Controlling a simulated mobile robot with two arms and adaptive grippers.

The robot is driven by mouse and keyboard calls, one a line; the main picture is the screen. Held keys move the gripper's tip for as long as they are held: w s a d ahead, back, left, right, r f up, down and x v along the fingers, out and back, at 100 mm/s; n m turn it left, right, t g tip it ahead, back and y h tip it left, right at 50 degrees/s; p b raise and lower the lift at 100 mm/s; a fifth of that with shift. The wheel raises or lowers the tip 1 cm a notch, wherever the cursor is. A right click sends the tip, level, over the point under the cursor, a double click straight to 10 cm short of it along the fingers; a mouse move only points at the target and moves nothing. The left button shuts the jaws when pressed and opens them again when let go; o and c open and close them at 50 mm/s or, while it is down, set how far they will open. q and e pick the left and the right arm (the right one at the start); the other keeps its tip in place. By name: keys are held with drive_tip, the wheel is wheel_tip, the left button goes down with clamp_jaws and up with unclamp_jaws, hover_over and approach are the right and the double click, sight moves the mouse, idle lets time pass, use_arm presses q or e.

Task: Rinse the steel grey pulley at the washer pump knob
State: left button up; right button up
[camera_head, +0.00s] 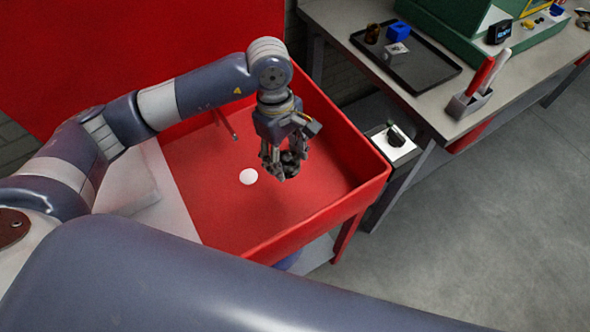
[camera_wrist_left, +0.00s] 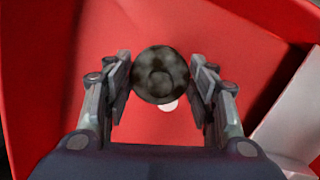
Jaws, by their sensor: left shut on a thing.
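The pulley (camera_wrist_left: 160,75) is a round, dark grey, blotchy disc in the left wrist view. My left gripper (camera_wrist_left: 160,93) is shut on it, with a finger at each side. In the head view my left gripper (camera_head: 283,170) hangs over the red washer basin (camera_head: 312,203), and the pulley is mostly hidden between its fingers. A thin metal rod (camera_head: 224,124), perhaps the washer's spout or knob, stands out at the basin's back left. A white round spot (camera_head: 248,176) lies on the basin floor. My right gripper is not in view.
A workbench (camera_head: 470,120) stands at the right with a black tray (camera_head: 405,62) of small parts, a holder (camera_head: 469,103) with red and white tools, and a green case (camera_head: 455,25). The basin's raised rim surrounds my left gripper.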

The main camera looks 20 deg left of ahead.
use_arm(q)
drive_tip(key=shift+w+d+f+n+t+b, duration=0.5)
drive_tip(key=shift+w+d+f+n+b, duration=0.3)
drive_tip(key=shift+f+n, duration=3.05)
drive_tip(key=a, duration=0.3)
drive_tip(key=w+a+f, duration=0.1)
drive_tip(key=a, duration=0.2)
drive_tip(key=w+a, duration=0.1)
drive_tip(key=a, duration=0.2)
drive_tip(key=shift+a+f+b, duration=0.2)
drive_tip(key=shift+f+b, duration=0.15)
drive_tip(key=shift+b, duration=0.05)
drive_tip(key=shift+w+a+f+b, duration=0.15)
drive_tip(key=shift+a+b, duration=0.15)
drive_tip(key=shift+a, duration=0.2)
drive_tip(key=shift+w+a+f+b, duration=0.1)
drive_tip(key=shift+a+b, duration=0.15)
drive_tip(key=shift+a, duration=0.25)
drive_tip(key=shift+w+a+f+b, duration=0.15)
drive_tip(key=shift+a+b, duration=0.15)
drive_tip(key=shift+a, duration=0.2)
drive_tip(key=shift+w+a, duration=0.1)
drive_tip(key=shift+a, duration=0.45)
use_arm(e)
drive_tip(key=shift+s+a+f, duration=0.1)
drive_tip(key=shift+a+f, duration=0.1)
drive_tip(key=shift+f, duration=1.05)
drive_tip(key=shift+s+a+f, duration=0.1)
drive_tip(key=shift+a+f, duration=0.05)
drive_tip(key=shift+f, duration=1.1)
